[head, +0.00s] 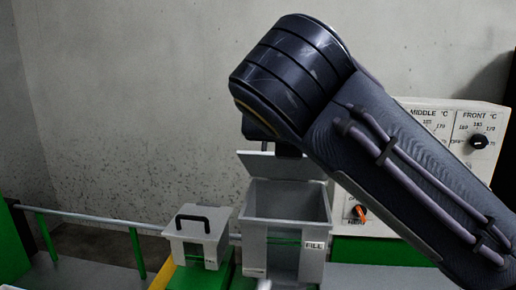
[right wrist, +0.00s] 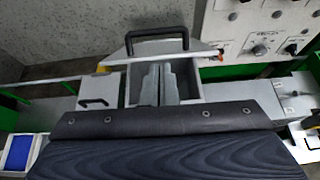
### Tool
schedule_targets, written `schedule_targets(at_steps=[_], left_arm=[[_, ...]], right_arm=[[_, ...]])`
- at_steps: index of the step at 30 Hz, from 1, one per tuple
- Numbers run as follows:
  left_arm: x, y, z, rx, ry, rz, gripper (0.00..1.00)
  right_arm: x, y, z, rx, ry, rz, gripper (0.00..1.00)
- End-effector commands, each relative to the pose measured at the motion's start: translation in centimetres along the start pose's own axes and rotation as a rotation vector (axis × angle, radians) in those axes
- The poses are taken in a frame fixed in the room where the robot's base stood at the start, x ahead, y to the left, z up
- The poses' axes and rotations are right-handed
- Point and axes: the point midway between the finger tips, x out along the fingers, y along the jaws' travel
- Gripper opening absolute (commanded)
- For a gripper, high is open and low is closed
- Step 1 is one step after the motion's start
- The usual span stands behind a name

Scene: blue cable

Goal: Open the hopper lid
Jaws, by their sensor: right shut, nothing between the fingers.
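The grey hopper (head: 253,204) with the FILL label stands at the centre of the head view, its top uncovered. Its lid (head: 262,166) stands raised and tilted at the back of the opening, partly hidden by my arm. In the right wrist view the lid (right wrist: 190,57) shows beyond the open hopper (right wrist: 187,82), with its black handle (right wrist: 157,36) at the top. My right gripper (right wrist: 161,68) appears as two pale fingers close together over the opening, empty and apart from the handle. In the head view my arm hides the fingers. My left gripper is not in view.
A smaller grey box (head: 195,235) with a black handle stands left of the hopper. A control panel (head: 458,121) with knobs is behind my arm at right. A rail (head: 85,216) with green posts runs at left. A blue-topped bin (right wrist: 17,153) shows at lower left.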

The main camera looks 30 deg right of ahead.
Motion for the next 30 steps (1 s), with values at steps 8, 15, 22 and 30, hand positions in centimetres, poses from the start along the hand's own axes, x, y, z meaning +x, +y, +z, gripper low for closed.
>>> schedule_targets(at_steps=[8,15,22,30], left_arm=[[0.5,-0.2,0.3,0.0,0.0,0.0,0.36],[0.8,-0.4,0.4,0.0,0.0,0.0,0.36],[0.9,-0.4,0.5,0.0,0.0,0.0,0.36],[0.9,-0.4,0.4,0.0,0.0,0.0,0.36]], right_arm=[[3.4,-0.1,0.0,-0.01,-0.001,-0.007,0.0],[7.7,-0.1,0.1,-0.009,-0.002,-0.005,0.0],[9.7,-0.1,0.1,-0.009,-0.002,-0.002,0.0],[9.9,-0.1,0.1,-0.009,-0.002,-0.002,0.0]])
